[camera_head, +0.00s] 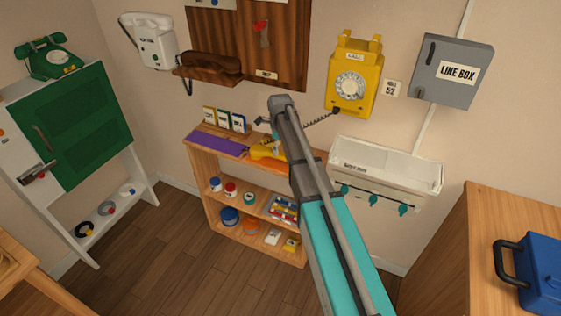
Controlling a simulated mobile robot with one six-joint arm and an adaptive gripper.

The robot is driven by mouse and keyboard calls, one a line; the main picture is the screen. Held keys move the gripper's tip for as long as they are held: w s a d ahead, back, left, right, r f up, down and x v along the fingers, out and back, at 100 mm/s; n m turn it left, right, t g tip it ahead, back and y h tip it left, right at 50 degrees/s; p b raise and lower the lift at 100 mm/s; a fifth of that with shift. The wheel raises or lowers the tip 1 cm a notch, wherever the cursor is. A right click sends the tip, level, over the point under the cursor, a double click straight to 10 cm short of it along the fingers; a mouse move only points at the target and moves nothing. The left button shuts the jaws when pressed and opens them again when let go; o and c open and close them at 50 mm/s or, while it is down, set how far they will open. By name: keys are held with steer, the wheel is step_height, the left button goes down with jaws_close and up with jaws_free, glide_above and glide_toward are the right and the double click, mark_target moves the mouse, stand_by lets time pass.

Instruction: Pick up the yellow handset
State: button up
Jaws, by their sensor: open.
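The yellow handset (267,151) lies on the top of the wooden shelf unit, right of a purple cloth. Its right part is hidden behind my arm. A dark coiled cord runs from behind my arm up to the yellow wall phone (352,85), whose cradle at the top is empty.
Several small cards (224,119) stand at the back of the shelf unit (203,153). A white trough (385,165) with teal hooks and a grey line box (453,72) are on the wall at right. A brown handset (208,67) rests on a wall ledge at left.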

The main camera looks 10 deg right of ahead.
mark_target(280, 153)
stand_by(0.4)
steer(key=shift+d+f+b, duration=0.1)
steer(key=shift+f+b, duration=2.5)
jaws_close()
